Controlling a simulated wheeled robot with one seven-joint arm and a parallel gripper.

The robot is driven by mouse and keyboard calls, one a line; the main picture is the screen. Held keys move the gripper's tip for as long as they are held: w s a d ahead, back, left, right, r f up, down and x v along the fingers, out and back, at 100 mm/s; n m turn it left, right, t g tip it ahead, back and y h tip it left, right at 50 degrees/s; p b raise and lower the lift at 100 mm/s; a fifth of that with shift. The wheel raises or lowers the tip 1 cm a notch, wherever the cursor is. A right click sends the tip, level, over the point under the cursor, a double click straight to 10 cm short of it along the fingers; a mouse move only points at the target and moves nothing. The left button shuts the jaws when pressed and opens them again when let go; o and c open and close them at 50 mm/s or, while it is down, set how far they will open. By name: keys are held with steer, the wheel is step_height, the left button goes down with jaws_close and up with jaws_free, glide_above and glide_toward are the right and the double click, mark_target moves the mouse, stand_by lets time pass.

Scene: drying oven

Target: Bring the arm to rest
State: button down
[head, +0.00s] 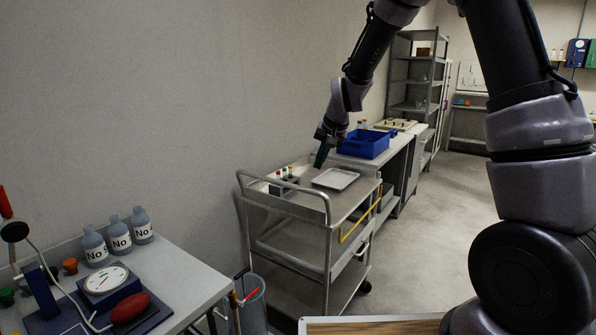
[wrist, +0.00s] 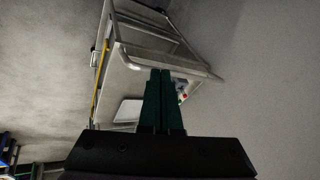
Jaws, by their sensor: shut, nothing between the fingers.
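My gripper (head: 320,160) hangs above the metal cart in the head view, with its dark green fingers pointing down. In the wrist view my gripper's fingers (wrist: 161,75) lie together, shut, with nothing between them. The cart (head: 300,208) stands against the wall, and it also shows in the wrist view (wrist: 150,58). A white tray (head: 335,178) lies on its top, to the right of and below the fingertips. A small rack of vials (head: 283,180) stands on the cart to the left of the tray. My gripper looks apart from both.
A blue bin (head: 365,143) sits on the bench behind the cart. A table at lower left holds several labelled bottles (head: 120,236), a dial gauge (head: 106,279) and a red object (head: 130,308). A grey waste bin (head: 250,302) stands between table and cart. The floor at right is clear.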

steer(key=s+d+r+t, duration=0.1)
steer(key=s+d+r, duration=1.1)
steer(key=r, duration=0.4)
steer(key=s+d+r, duration=0.1)
steer(key=s+d, duration=0.2)
steer(key=s, duration=0.5)
steer(key=s+d+r+m+t+h, duration=0.1)
steer(key=s+d+r, duration=0.1)
steer(key=s, duration=0.7)
steer(key=shift+s+d+r, duration=0.2)
steer(key=shift+s+d, duration=0.05)
steer(key=shift+d, duration=0.45)
